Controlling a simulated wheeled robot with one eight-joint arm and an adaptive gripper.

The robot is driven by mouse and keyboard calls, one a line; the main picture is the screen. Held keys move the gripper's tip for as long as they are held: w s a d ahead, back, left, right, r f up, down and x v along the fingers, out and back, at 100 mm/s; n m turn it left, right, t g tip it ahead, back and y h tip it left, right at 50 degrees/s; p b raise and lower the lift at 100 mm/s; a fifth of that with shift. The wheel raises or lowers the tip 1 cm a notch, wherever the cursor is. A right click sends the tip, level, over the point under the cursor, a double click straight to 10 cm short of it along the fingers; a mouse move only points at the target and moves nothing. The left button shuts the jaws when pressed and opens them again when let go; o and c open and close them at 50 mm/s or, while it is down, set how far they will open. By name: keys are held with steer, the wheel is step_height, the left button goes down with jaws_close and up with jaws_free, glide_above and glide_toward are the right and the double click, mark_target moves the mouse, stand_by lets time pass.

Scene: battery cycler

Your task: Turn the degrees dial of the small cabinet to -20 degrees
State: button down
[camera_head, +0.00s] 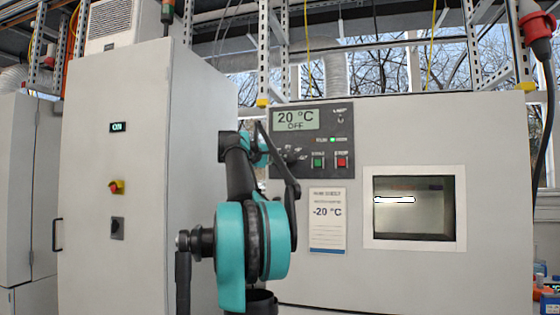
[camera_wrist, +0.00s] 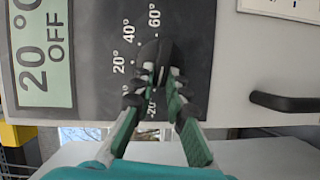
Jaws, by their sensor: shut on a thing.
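The small cabinet (camera_head: 490,150) stands at the right in the head view. Its dark control panel (camera_head: 342,130) has a display (camera_head: 296,119) reading 20 °C and OFF. In the wrist view the display (camera_wrist: 41,50) lies at the left, turned sideways. The black degrees dial (camera_wrist: 152,50) sits in a scale with 60°, 40°, 20° and -20° marks visible. My gripper (camera_wrist: 160,78) is shut on the dial, with a finger on each side. The fingers hide part of the scale and of the dial, so its exact setting cannot be told. In the head view my arm largely hides the dial.
A green button (camera_head: 318,162) and a red button (camera_head: 341,162) sit just right of the dial area. Below are a card (camera_head: 328,220) marked -20 °C and a framed window (camera_head: 413,208). A taller cabinet (camera_head: 130,200) stands close to my arm's left. A dark handle (camera_wrist: 284,103) shows in the wrist view.

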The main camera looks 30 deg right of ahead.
steer(key=c, duration=1.5)
jaws_free()
steer(key=shift+c, duration=0.2)
steer(key=v, duration=1.2)
